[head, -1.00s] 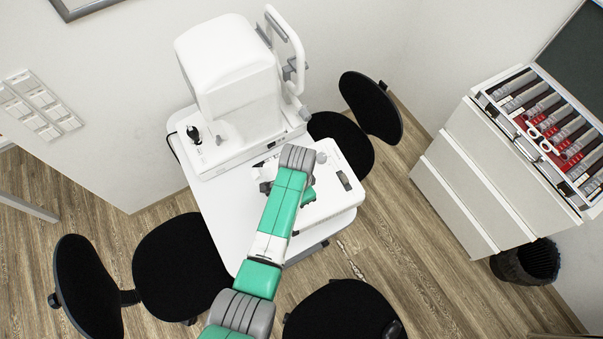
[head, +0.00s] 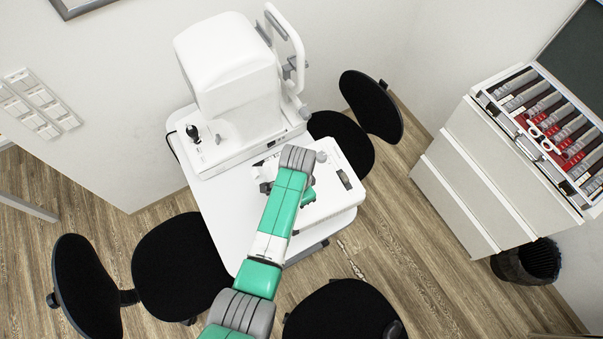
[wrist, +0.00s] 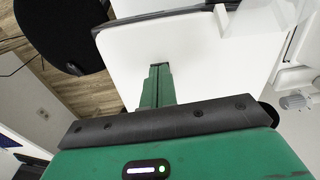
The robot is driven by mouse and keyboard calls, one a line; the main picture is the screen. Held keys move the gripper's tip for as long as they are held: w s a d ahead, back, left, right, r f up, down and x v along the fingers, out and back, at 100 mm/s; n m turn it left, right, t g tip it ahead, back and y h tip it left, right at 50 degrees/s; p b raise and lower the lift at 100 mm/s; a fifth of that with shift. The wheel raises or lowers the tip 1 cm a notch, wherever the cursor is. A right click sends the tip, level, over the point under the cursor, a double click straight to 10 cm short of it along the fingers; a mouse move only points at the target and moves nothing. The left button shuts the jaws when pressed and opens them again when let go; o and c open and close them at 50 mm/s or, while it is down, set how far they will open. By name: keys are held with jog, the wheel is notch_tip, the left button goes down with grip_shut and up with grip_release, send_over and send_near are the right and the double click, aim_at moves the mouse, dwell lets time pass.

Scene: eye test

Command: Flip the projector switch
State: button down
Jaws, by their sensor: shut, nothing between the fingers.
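A white box-shaped device (head: 338,205), which looks like the projector, sits on the right part of the white table. It has a dark slot on its top and a grey knob (head: 322,157) at its back. My gripper (head: 308,196) is at its left part, partly hidden by my own wrist. In the wrist view my green fingers (wrist: 158,72) are together with nothing between them, over a plain white surface. Contact cannot be told. I cannot make out a switch in either view; my arm covers part of the device.
A tall white eye instrument (head: 230,75) with a joystick stands on the table (head: 215,215) behind the device. Black chairs (head: 180,265) surround the table. A cabinet (head: 465,185) with an open lens case stands right, a dark bin (head: 528,262) beside it.

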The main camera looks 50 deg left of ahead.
notch_tip(320, 180, up, 7)
jog(key=p, duration=0.6)
jog(key=shift+f, duration=0.1)
